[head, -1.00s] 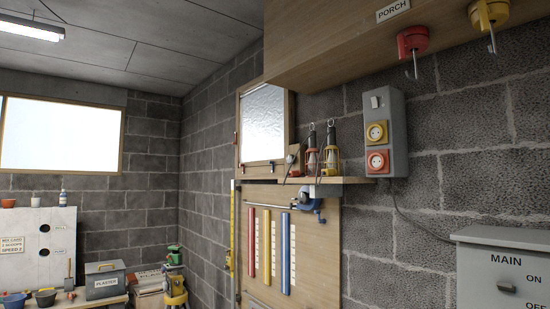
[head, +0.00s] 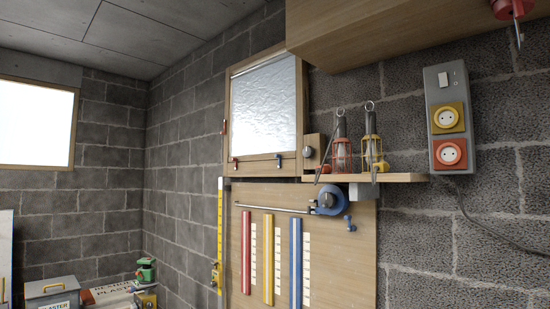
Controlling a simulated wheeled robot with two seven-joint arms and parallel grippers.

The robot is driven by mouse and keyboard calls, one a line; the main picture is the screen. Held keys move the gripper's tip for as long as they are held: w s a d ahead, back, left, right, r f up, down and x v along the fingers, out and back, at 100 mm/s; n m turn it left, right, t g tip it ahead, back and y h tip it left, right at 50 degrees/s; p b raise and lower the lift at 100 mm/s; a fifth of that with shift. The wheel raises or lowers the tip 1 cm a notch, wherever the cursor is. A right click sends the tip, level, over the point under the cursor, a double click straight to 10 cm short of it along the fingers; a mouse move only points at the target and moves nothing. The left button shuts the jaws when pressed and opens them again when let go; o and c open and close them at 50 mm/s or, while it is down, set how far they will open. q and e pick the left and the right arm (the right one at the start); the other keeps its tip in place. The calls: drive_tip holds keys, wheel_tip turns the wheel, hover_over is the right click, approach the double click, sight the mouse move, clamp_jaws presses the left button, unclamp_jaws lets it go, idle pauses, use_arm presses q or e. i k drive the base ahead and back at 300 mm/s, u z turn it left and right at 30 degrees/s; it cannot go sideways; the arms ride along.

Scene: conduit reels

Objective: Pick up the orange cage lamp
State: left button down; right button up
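Two cage lamps stand upright side by side on a small wooden wall shelf (head: 400,178), right of centre. The left one, with an orange-red cage and a dark handle, is the orange cage lamp (head: 342,153). The other is a yellow cage lamp (head: 372,148) just to its right. Each has a hook or ring at its top. A thin dark rod or cord slants down across the front of each lamp. Neither of my grippers shows in the head view.
A grey socket box (head: 445,92) is on the wall right of the shelf, its cable hanging below. A wooden cabinet (head: 400,35) overhangs above. A framed window (head: 265,110) is left of the lamps. A blue reel (head: 330,201) hangs under the shelf.

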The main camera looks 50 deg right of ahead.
sight(342, 158)
drive_tip(key=z, duration=0.5)
drive_tip(key=i, duration=1.15)
drive_tip(key=z, duration=1.1)
